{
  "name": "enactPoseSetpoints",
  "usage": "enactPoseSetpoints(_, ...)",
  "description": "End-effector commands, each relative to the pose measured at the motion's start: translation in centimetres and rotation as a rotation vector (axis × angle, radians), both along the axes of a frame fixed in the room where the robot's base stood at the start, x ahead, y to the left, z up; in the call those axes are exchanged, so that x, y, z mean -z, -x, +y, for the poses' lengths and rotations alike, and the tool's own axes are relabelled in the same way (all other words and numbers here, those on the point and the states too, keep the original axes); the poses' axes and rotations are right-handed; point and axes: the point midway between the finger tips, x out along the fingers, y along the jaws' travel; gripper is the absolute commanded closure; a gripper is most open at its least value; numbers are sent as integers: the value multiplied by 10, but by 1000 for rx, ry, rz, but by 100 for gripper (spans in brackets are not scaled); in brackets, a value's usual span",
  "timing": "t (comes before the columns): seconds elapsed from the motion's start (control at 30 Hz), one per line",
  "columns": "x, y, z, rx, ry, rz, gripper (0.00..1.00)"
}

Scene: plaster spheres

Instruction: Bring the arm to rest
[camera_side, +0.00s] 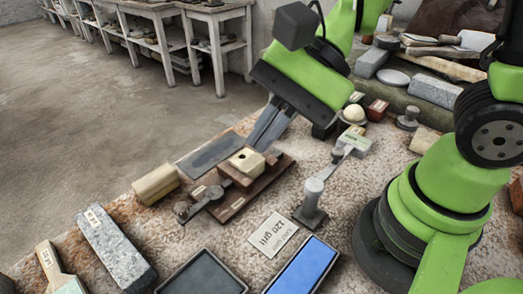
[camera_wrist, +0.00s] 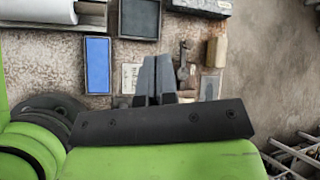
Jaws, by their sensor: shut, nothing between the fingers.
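My gripper (camera_side: 257,143) is shut and empty in the side view, its fingers slanting down toward a cream block with a hole (camera_side: 247,161). That block sits on a brown wooden base (camera_side: 232,204). The fingertips look close behind or above the block; I cannot tell the exact gap. In the wrist view my gripper (camera_wrist: 156,62) shows with its fingers together. A pale plaster sphere (camera_side: 353,113) rests right of my gripper in the side view, beside a small red box (camera_side: 377,109). I cannot make out the sphere in the wrist view.
A blue slab in a tray (camera_side: 302,268), a dark tray (camera_side: 204,275), a 120 grit card (camera_side: 272,234), a grey stone (camera_side: 116,246) and a metal post (camera_side: 312,199) crowd the bench. A cream block (camera_side: 156,184) lies at its edge.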

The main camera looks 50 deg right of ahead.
Motion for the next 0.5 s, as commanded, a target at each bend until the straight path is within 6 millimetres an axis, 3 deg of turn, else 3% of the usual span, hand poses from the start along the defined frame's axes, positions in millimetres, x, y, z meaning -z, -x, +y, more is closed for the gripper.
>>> enactPoseSetpoints(0.03,-17,5,-7,-77,37,-108,100)
enactPoseSetpoints(0.2,-52,26,-41,-317,269,-414,100)
enactPoseSetpoints(0.5,-85,50,-106,-502,767,-731,100)
